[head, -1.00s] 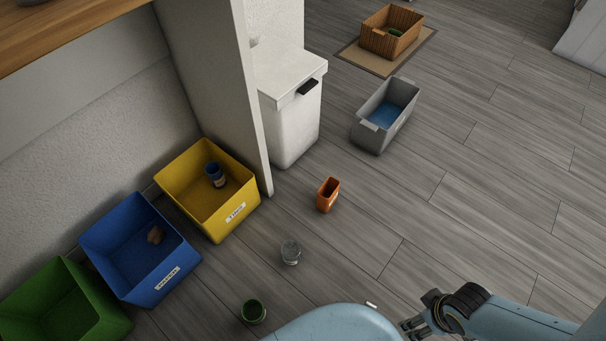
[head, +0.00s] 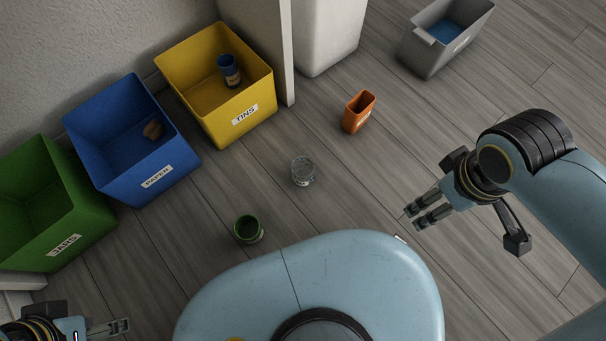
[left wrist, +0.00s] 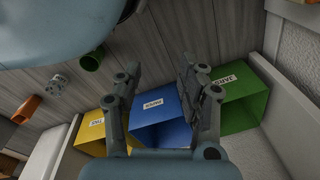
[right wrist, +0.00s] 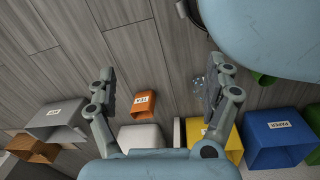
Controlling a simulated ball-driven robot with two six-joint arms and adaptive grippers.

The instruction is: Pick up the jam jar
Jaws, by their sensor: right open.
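The jam jar (head: 303,171), a clear glass jar, stands on the wooden floor between the bins and my body. It shows at the left in the left wrist view (left wrist: 58,82) and partly behind a finger in the right wrist view (right wrist: 197,83). My right gripper (head: 413,217) is open and empty above the floor, to the right of the jar and apart from it. My left gripper (head: 122,326) is at the lower left corner of the head view, far from the jar. Its fingers stand apart with nothing between them in the left wrist view (left wrist: 158,68).
A green can (head: 248,229) stands near the jar, close to my body. Green (head: 90,215), blue (head: 185,150) and yellow (head: 262,100) bins line the wall. An orange container (head: 359,113) and a grey bin (head: 430,55) stand beyond. Floor to the right is clear.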

